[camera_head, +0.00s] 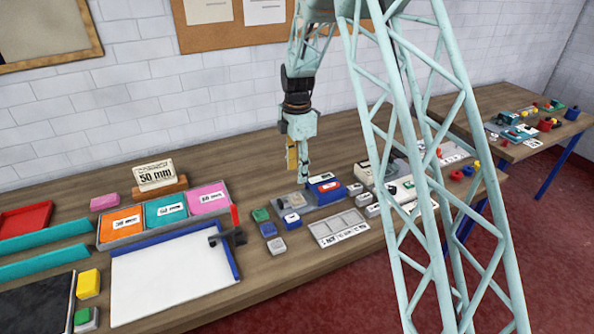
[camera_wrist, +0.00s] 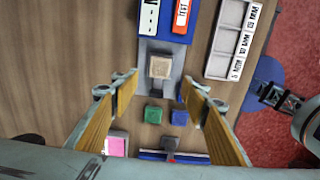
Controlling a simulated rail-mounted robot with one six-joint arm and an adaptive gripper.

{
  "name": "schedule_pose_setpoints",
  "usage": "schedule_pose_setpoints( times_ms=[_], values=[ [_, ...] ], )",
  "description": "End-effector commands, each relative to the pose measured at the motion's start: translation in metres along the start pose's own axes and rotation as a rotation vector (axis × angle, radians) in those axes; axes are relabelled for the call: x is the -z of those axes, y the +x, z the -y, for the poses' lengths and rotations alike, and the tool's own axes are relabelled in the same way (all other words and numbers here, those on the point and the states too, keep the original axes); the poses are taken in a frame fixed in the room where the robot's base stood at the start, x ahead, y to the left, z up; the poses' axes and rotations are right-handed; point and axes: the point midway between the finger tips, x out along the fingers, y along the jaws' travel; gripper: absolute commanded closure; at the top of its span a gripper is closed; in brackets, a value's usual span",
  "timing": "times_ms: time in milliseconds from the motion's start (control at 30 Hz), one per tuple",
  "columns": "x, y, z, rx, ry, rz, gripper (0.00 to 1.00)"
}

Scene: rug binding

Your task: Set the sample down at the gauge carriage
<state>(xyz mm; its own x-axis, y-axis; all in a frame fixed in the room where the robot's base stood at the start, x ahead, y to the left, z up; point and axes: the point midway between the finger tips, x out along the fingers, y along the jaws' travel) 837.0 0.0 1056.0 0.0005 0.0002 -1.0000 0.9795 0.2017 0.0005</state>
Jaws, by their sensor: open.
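A small beige sample block (camera_wrist: 160,67) sits on the grey plate (camera_wrist: 147,84) of the gauge in the wrist view. In the head view the gauge's blue body (camera_head: 324,184) stands at the right of its grey base. My gripper (camera_wrist: 160,83) is open, with one finger on each side of the plate and the block between and slightly beyond the fingertips in the picture. Neither finger appears to touch the block. In the head view my gripper (camera_head: 298,172) hangs above the grey base. The exact height gap is hard to judge.
A green block (camera_wrist: 153,115) and a blue block (camera_wrist: 180,117) lie close by. A compartmented grey tray (camera_head: 338,228) is in front of the gauge. A white board (camera_head: 170,275) with blue edges and a tray of coloured panels (camera_head: 123,221) lie at the left.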

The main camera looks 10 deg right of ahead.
Motion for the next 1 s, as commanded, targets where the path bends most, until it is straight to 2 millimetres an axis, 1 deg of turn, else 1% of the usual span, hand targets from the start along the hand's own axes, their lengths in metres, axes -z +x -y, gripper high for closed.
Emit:
schedule_pose_setpoints(
  times_ms=[367,467,567,667,767,1000],
  values=[
    [0.0,0.0,0.0,0.0,0.0,0.0,0.59],
    [0.0,-0.003,0.001,-0.001,0.004,0.0,0.59],
    [0.001,-0.009,0.003,-0.005,0.017,0.001,0.59],
    [0.002,-0.019,0.008,-0.008,0.039,0.002,0.59],
    [0.003,-0.035,0.014,-0.016,0.073,0.003,0.59],
    [0.008,-0.081,0.039,-0.038,0.185,0.004,0.59]
  ],
)
